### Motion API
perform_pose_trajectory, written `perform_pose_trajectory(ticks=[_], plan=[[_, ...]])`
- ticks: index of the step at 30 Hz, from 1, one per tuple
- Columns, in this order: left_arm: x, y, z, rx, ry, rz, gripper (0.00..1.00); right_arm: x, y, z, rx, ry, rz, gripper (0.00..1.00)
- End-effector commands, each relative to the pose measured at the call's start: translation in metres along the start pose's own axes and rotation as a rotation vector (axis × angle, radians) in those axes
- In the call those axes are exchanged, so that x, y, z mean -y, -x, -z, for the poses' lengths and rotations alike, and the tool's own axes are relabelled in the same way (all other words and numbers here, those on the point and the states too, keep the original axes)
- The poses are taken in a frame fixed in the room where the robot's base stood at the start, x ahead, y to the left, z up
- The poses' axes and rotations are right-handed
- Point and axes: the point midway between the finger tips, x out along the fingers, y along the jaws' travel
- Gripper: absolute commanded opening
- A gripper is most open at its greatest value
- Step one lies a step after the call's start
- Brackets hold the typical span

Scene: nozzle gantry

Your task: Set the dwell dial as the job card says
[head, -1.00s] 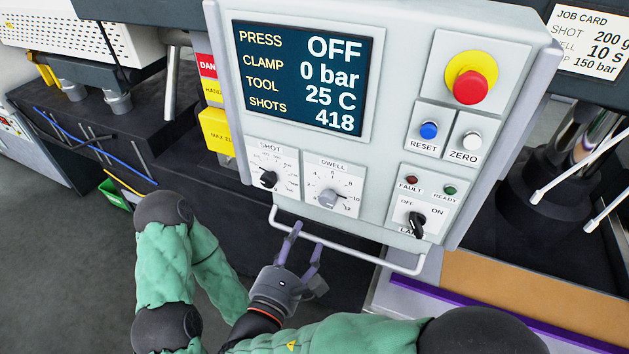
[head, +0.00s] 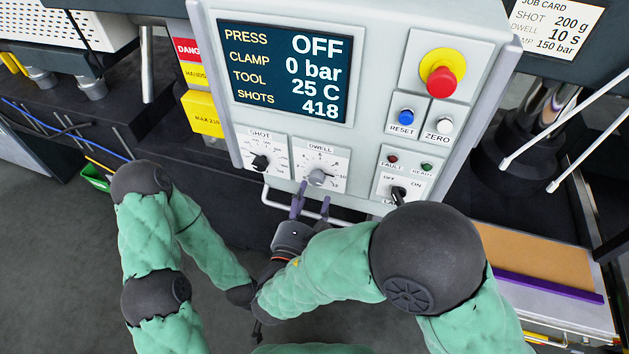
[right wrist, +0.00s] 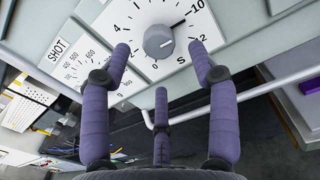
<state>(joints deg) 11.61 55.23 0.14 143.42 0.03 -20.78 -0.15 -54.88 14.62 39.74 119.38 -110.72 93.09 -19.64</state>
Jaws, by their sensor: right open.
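The dwell dial (head: 317,177) is a round grey knob on a white scale plate on the control panel; it also shows in the right wrist view (right wrist: 158,41). A dark mark stands beside the knob toward the 10; I cannot tell the exact setting. The job card (head: 556,28) at the top right reads shot 200 g, dwell 10 s and 150 bar. My right gripper (head: 312,199) is open just below the dial. In the right wrist view, two purple fingers (right wrist: 160,48) stand either side of the knob, with no visible contact.
The black shot knob (head: 260,162) is left of the dial. A white rail (head: 277,200) runs below the panel near my right fingers. The lamp switch (head: 398,193), reset button (head: 406,117) and red stop button (head: 441,81) are to the right.

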Motion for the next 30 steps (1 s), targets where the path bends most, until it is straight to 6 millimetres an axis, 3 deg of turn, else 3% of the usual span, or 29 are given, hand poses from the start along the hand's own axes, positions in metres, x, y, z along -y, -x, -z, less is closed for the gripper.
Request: perform_pose_trajectory(ticks=[9,23,29,30], plan=[[-0.003,0.009,0.0,0.0,0.0,0.0,0.0,0.0,-0.04,-0.001,0.0,-0.001,0.003,0.6],[-0.003,0.01,0.0,0.0,0.0,0.0,0.0,0.0,-0.049,-0.001,0.001,-0.001,0.0,0.6],[-0.003,0.01,0.0,0.0,0.0,0.0,0.0,0.0,-0.049,-0.001,0.001,-0.001,0.0,0.07],[-0.003,0.01,0.0,0.0,0.0,0.0,0.0,0.0,-0.049,0.0,0.0,-0.001,0.0,0.05]])
